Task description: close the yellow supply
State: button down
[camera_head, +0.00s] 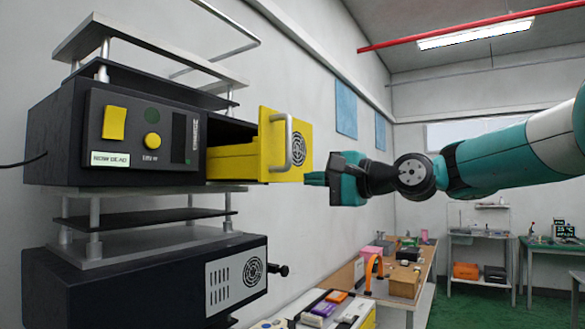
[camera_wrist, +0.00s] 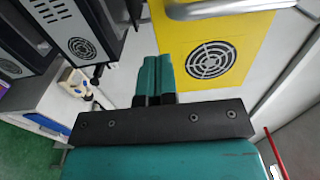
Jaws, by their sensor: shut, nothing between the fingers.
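The yellow supply (camera_head: 232,161) is a drawer-like module with a yellow front panel, a metal bar handle and a round fan grille. It sticks out of the upper black housing (camera_head: 60,130). My gripper (camera_head: 308,179) is shut and empty, just right of the panel's lower right edge in the head view. In the wrist view the yellow panel (camera_wrist: 235,68) fills the upper middle, with the handle (camera_wrist: 215,8) at the top edge. There my shut fingers (camera_wrist: 154,62) are left of the grille. I cannot tell whether they touch the panel.
A lower black unit (camera_head: 140,275) with a vent and a black knob (camera_head: 279,270) stands below the housing. A wooden workbench (camera_head: 405,285) with several items is behind. A red pipe (camera_head: 445,34) runs along the ceiling. The space right of the panel is open apart from my arm.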

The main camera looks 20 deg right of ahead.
aim_at(282, 179)
jog(key=p+x, duration=0.2)
jog(key=x, duration=0.3)
jog(key=shift+a, duration=0.1)
